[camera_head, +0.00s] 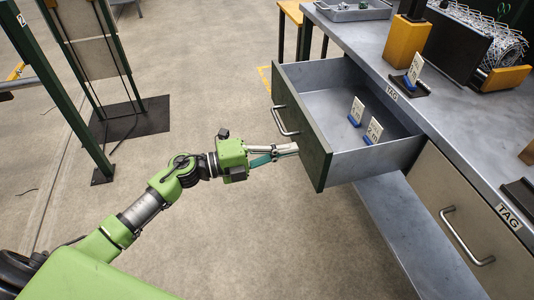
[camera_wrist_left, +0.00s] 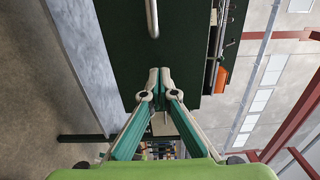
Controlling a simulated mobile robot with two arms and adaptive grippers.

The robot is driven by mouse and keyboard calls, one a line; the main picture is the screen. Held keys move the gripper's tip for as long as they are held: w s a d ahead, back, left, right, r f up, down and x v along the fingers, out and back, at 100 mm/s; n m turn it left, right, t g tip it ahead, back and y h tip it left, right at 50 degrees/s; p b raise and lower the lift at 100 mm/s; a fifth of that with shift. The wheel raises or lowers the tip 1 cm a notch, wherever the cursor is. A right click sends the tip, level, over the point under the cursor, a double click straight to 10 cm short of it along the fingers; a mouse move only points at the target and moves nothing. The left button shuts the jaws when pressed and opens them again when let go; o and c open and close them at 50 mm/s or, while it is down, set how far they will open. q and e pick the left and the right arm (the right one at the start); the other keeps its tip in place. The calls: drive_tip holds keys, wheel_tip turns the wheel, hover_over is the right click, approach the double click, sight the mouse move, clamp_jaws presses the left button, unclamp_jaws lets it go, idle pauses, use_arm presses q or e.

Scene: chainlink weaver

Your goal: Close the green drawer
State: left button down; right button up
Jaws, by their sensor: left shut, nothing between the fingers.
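The green drawer (camera_head: 305,128) is pulled out from the grey workbench in the head view. Its dark green front has a metal bar handle (camera_head: 281,121), and two small white tags on blue bases (camera_head: 362,112) stand inside. My left gripper (camera_head: 297,148) is shut and empty, its fingertips at the drawer front below the handle; I cannot tell whether they touch. In the left wrist view the shut fingertips (camera_wrist_left: 159,72) are in front of the dark green front (camera_wrist_left: 180,50), close to the handle (camera_wrist_left: 152,18). My right gripper is not in view.
The workbench top (camera_head: 365,40) holds a yellow block (camera_head: 405,42), a dark box and a mesh roll (camera_head: 503,48). A second, beige drawer (camera_head: 445,185) is shut at the right. A green-framed stand (camera_head: 100,80) is at the left. The floor between is clear.

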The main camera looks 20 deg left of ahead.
use_arm(q)
drive_tip(key=shift+x, duration=1.1)
